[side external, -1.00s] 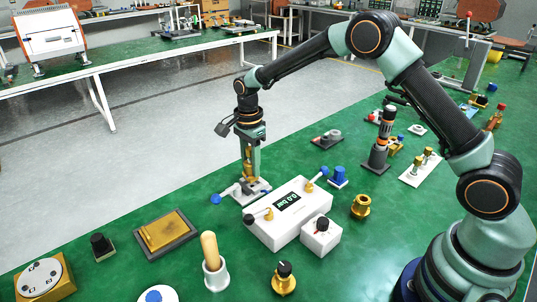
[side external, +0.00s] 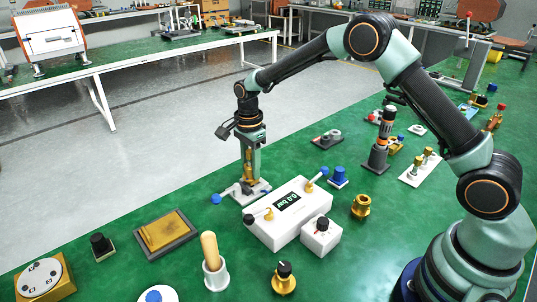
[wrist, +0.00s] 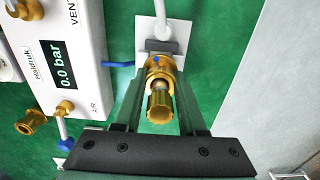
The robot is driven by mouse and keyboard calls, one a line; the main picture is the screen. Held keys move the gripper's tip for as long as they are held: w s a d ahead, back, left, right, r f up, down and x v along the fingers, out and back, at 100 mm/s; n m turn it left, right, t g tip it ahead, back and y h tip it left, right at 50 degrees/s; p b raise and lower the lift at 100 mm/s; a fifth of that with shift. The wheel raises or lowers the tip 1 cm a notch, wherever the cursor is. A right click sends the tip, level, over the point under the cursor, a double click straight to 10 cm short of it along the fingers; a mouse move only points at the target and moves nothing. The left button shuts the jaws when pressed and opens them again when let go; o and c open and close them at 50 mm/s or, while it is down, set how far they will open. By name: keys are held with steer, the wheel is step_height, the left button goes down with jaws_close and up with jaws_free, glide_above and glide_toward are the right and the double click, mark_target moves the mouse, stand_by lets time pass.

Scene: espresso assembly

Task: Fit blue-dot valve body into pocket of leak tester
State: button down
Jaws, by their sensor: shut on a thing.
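My gripper (side external: 249,183) points straight down and is shut on the brass valve body (side external: 247,170), which is upright. In the wrist view the valve body (wrist: 160,88) sits between the fingers of my gripper (wrist: 160,82), with a small blue dot near its top edge. The leak tester (side external: 288,205) is a white box reading 0.0 bar; it also shows in the wrist view (wrist: 75,50). Its white base plate (side external: 262,186) lies under the gripper, with a grey block (wrist: 160,47) against the valve body. The pocket is hidden beneath the valve body, so I cannot tell how deep it sits.
A blue-handled lever (side external: 217,199) is left of the plate. A blue fitting (side external: 338,176) and a brass fitting (side external: 361,206) stand right of the tester. The bench's far edge runs close behind the gripper.

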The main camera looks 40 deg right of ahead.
steer(key=shift+f, duration=0.25)
stand_by(0.6)
steer(key=shift+c, duration=2)
jaws_free()
step_height(320, 180, up, 11)
steer(key=shift+r, duration=0.2)
steer(key=shift+s+r, duration=0.1)
steer(key=shift+r, duration=0.45)
steer(key=s+d+r+n+t, duration=0.3)
steer(key=s+r+n, duration=0.6)
steer(key=s+r, duration=0.15)
steer(key=s+d+f+n+t, duration=0.2)
steer(key=s+n, duration=0.7)
steer(key=s, duration=0.2)
steer(key=shift+s+f+t, duration=0.3)
steer(key=shift+s+f, duration=0.1)
